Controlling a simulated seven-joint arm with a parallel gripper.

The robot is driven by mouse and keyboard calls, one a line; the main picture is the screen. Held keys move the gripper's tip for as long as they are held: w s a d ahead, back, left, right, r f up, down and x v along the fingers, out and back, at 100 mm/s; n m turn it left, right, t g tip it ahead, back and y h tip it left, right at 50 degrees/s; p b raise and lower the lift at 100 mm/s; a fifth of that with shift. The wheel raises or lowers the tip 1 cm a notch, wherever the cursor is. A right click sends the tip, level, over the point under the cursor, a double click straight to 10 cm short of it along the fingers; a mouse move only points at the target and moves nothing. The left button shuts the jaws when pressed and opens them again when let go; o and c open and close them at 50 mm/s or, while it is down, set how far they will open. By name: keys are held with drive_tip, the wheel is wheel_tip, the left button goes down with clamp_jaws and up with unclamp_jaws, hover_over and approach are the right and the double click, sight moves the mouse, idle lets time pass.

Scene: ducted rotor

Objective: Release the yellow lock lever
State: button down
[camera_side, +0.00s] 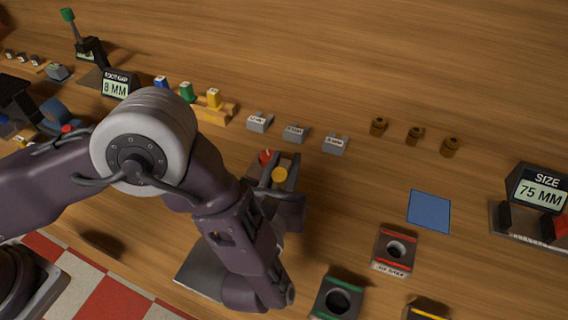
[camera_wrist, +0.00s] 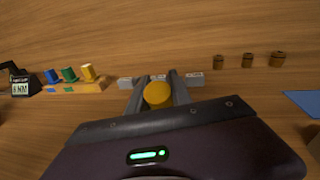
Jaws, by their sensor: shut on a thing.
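The yellow lock lever shows as a round yellow knob (camera_side: 280,174) in the side view, beside a red knob (camera_side: 266,157) on a dark fixture whose lower part is hidden by my arm. In the wrist view the yellow knob (camera_wrist: 158,95) lies between the two dark fingers of my gripper (camera_wrist: 158,80). The fingers are shut on it, one on each side. The lever's stem below the knob is hidden, so I cannot tell its angle.
Three grey labelled blocks (camera_side: 295,134) and three brown cylinders (camera_side: 414,136) stand behind. A rack with blue, green and yellow pegs (camera_side: 213,104) is at left. Socket blocks (camera_side: 395,251), a blue square (camera_side: 429,211) and a size gauge (camera_side: 538,194) are at right.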

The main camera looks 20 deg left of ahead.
drive_tip(key=w+g, duration=0.1)
drive_tip(key=g, duration=0.2)
drive_tip(key=shift+w+h, duration=0.3)
drive_tip(key=shift+w, duration=0.1)
drive_tip(key=w+g, duration=0.2)
drive_tip(key=g, duration=0.1)
drive_tip(key=shift+f+m, duration=0.3)
drive_tip(key=shift+m, duration=0.1)
drive_tip(key=g, duration=0.1)
drive_tip(key=w+f+g, duration=0.1)
drive_tip(key=g, duration=0.1)
drive_tip(key=shift+w, duration=0.1)
drive_tip(key=shift+w+f+m+g, duration=0.3)
drive_tip(key=shift+f+g, duration=0.15)
drive_tip(key=shift+g, duration=0.65)
drive_tip(key=c, duration=1.2)
unclamp_jaws()
drive_tip(key=shift+f, duration=0.1)
drive_tip(key=shift+o, duration=0.2)
drive_tip(key=shift+s, duration=0.1)
